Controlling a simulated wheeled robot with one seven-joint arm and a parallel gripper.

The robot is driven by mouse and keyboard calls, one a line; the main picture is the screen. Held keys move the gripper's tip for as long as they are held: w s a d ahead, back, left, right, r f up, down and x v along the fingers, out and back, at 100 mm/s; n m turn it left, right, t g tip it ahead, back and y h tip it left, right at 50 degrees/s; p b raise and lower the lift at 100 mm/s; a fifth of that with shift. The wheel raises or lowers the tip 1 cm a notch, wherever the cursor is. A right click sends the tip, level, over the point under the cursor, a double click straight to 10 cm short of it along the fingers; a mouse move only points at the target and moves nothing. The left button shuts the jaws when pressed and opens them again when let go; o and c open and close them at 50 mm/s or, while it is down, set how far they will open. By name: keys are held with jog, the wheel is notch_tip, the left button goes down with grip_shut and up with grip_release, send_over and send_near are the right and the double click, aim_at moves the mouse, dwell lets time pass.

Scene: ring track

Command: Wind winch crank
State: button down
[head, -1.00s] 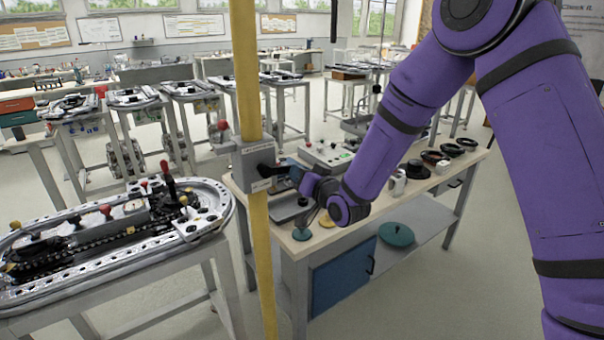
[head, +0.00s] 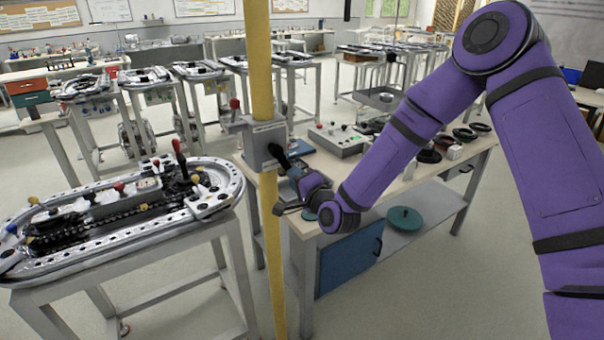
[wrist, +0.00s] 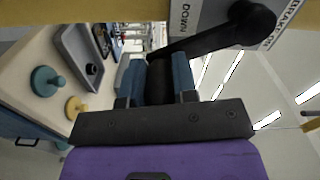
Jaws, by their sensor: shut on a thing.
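The winch is a grey box (head: 262,146) fixed to an upright yellow post (head: 260,80). Its black crank (head: 277,154) slants down to the right from the box in the head view. In the wrist view the crank arm (wrist: 212,38) runs from a round black hub at the upper right to a dark grip (wrist: 159,82). My gripper (wrist: 158,80) is shut on that grip, with a blue-grey finger on each side. A "DOWN" label shows on the box beside the crank. In the head view my wrist partly hides the gripper.
A workbench (head: 300,222) stands behind the post, with a grey tray (wrist: 82,55), a teal knob (wrist: 47,80) and a yellow knob (wrist: 75,107). An oval track table (head: 215,200) stands left of the post. Open floor lies in front.

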jog(key=shift+s+a+f+m, duration=0.2)
jog(key=shift+s+a+m, duration=0.15)
jog(key=shift+m, duration=0.25)
jog(key=shift+s+a+f+m, duration=0.2)
jog(key=shift+a+m, duration=0.2)
jog(key=shift+m, duration=0.2)
jog(key=c, duration=0.9)
grip_release()
jog(key=shift+a, duration=0.1)
jog(key=v, duration=1.1)
jog(key=shift+w, duration=0.1)
